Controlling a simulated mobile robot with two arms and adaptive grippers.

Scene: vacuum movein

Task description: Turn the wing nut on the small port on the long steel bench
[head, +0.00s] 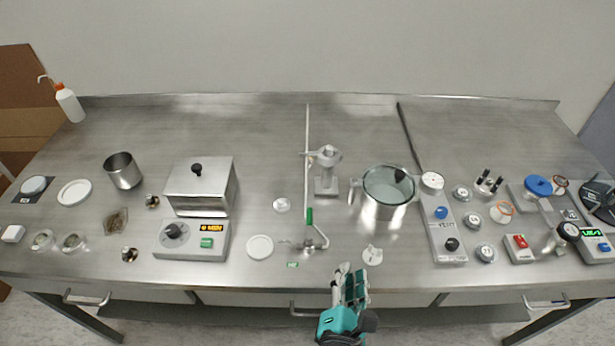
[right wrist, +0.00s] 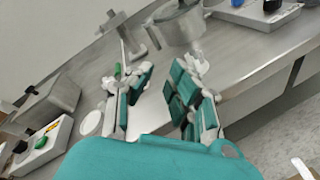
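A small pale fitting (head: 372,255), which looks like the small port with its wing nut, stands near the front edge of the long steel bench (head: 270,125). In the right wrist view the fitting (right wrist: 196,63) shows just past the tip of the right-hand finger. Whether they touch I cannot tell. My right gripper (head: 350,278) is at the bench's front edge, a little left of and in front of the fitting. In the right wrist view my right gripper (right wrist: 158,92) has its teal-padded fingers apart with nothing between them. My left gripper is not in view.
A green-handled valve (head: 310,230) stands left of the fitting. A lidded steel pot (head: 385,210) stands behind it, and a grey control box (head: 442,230) to its right. A hotplate unit (head: 192,239) is further left. The bench's back strip is mostly clear.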

